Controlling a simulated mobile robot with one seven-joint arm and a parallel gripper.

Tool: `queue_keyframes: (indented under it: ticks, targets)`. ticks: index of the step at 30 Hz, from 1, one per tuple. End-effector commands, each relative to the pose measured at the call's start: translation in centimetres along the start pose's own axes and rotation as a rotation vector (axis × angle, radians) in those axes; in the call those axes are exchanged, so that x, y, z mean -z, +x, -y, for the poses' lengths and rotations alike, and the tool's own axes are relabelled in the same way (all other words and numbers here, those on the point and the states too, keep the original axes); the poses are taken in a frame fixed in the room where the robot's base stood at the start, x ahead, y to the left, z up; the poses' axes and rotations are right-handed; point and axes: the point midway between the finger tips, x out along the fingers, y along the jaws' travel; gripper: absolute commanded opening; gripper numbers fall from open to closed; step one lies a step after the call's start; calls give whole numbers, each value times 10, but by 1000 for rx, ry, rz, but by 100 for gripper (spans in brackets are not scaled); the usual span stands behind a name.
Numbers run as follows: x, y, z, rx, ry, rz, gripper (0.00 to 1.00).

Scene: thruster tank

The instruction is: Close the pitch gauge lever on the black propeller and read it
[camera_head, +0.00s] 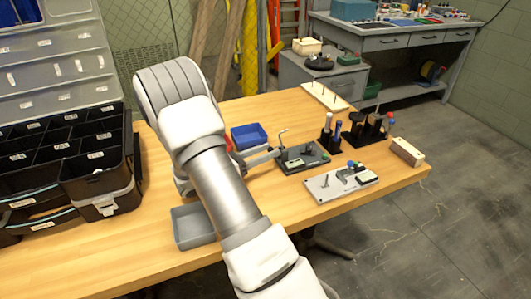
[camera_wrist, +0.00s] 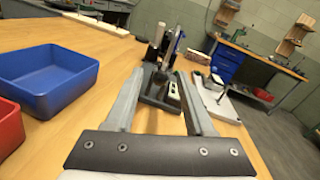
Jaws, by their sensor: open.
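In the wrist view the black base (camera_wrist: 155,101) lies ahead, between and beyond the fingers. The propeller and any gauge reading are too small to make out. My gripper (camera_head: 272,155) is at the left side of this fixture. In the wrist view its two grey fingers (camera_wrist: 160,75) are apart, with nothing held between them.
A light grey plate fixture (camera_head: 322,190) with a blue knob is front right. Behind are a black pen holder (camera_head: 327,146) and a dark rack (camera_head: 357,138). A blue bin (camera_head: 249,136), a grey tray (camera_head: 192,232) and a black organizer (camera_head: 90,190) lie left.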

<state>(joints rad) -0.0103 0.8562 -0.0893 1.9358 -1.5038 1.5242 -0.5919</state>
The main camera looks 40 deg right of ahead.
Motion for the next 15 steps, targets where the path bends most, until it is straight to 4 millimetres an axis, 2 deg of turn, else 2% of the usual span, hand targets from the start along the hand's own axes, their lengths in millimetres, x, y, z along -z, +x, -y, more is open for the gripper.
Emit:
queue_keyframes:
  ticks: [4, 13, 15]
  targets:
    - [0, 0, 0, 0, 0, 0, 54]
    - [0, 0, 0, 1, 0, -1, 0]
    - [0, 0, 0, 1, 0, -1, 0]
